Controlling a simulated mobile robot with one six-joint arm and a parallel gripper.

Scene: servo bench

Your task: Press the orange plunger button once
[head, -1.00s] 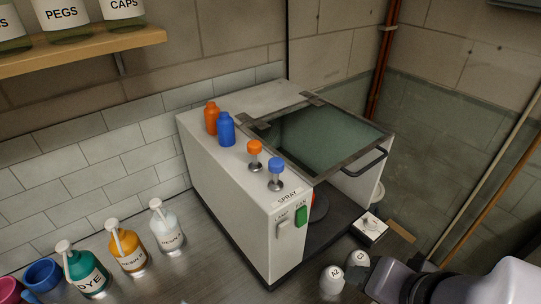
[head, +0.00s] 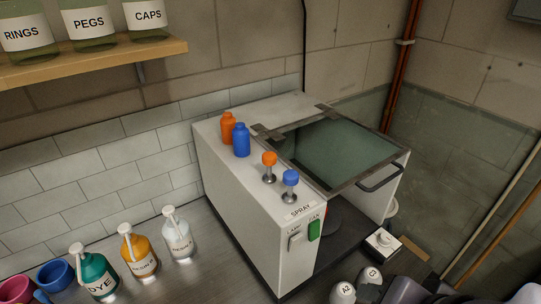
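The orange plunger button (head: 269,159) stands upright on a short metal stem on top of the white spray box, near its front. A blue plunger button (head: 291,178) stands just in front of it and to the right. Both caps are raised above the box top. Part of my arm shows at the bottom right edge, well below and right of the buttons. My gripper's fingertips are not visible.
An orange bottle (head: 228,128) and a blue bottle (head: 241,140) stand behind the buttons. The spray box (head: 245,205) has a hinged glass lid (head: 335,152), a lamp switch (head: 294,239) and a green fan switch (head: 314,230). Pump bottles, including the teal one (head: 94,272), stand left.

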